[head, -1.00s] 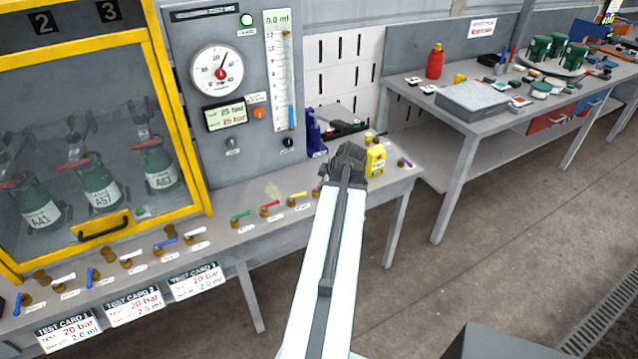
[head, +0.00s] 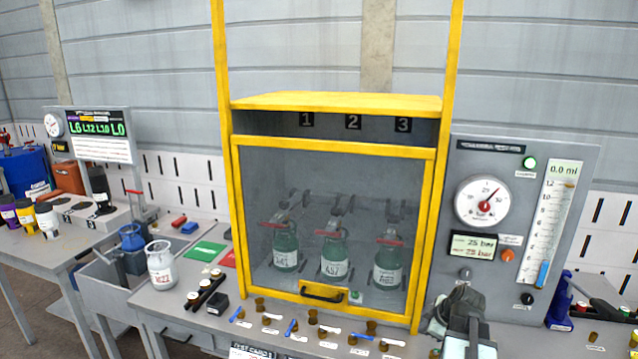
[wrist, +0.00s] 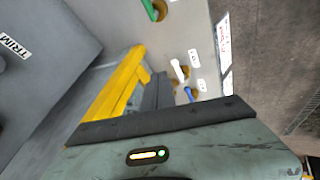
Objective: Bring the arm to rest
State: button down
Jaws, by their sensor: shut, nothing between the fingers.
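My gripper (head: 458,302) shows at the lower right of the head view, in front of the bench below the gauge panel. It is shut and empty, and seems to stand above the bench. My arm rises behind it from the bottom edge. The wrist view shows the grey-green gripper housing (wrist: 165,150) with a small lit indicator. Past it are a yellow bar, part of the grey panel, and small valves with white and blue handles.
Small valves line the bench front.

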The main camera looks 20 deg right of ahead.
jog(key=w+a+f+n+g+y, duration=0.1)
jog(key=w+a, duration=0.3)
jog(key=a, duration=1.2)
jog(key=w+a+f+n+g+y, duration=0.1)
jog(key=w+a+g, duration=0.15)
jog(key=a, duration=1.35)
jog(key=s+a+f+m+g, duration=0.1)
jog(key=s+a+m, duration=0.2)
jog(key=a, duration=0.7)
jog(key=s+d+m, duration=0.1)
jog(key=m, duration=0.1)
jog(key=s+m+g+h, duration=0.1)
jog(key=m, duration=0.2)
jog(key=s+d+m+g, duration=0.1)
jog(key=m, duration=0.1)
jog(key=shift+s+d+f+m+h, duration=0.3)
jog(key=shift+s+m, duration=0.05)
jog(key=shift+m, duration=0.05)
